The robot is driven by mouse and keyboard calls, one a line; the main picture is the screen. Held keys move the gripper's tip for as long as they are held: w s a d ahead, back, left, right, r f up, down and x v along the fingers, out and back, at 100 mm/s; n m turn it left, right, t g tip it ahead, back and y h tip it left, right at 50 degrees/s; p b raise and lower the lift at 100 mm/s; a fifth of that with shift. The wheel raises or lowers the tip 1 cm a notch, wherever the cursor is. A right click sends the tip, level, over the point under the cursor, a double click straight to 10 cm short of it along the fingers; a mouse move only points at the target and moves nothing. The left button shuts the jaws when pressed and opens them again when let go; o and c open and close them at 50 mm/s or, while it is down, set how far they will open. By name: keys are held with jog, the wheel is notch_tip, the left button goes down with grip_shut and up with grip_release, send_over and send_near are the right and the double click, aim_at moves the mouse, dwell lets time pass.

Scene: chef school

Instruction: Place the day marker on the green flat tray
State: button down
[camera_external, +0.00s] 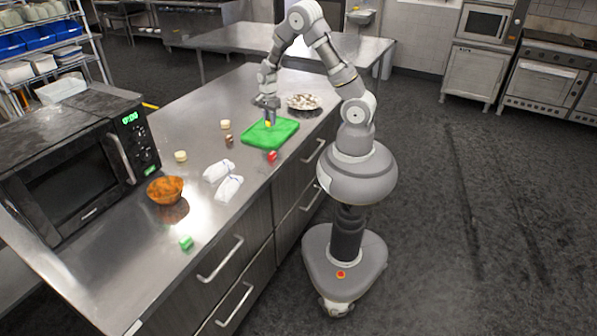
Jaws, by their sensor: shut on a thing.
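The green flat tray (288,128) lies on the steel counter near its right edge. The rest of the tray's top looks bare.
A plate of pale pieces (304,102) stands behind the tray. A red item (272,156) sits by its front edge, a brown one (229,138) to its left. White cloth bundles (229,188), an orange bowl (165,190), a green block (186,243) and a microwave (75,165) are nearer.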

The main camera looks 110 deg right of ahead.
notch_tip(320, 180, down, 2)
jog(key=shift+f+b, duration=0.2)
jog(key=shift+b, duration=0.15)
jog(key=shift+r, duration=0.15)
jog(key=c, duration=0.9)
grip_release()
jog(key=shift+f, duration=0.2)
notch_tip(320, 180, up, 12)
jog(key=p, duration=0.4)
jog(key=shift+r, duration=0.2)
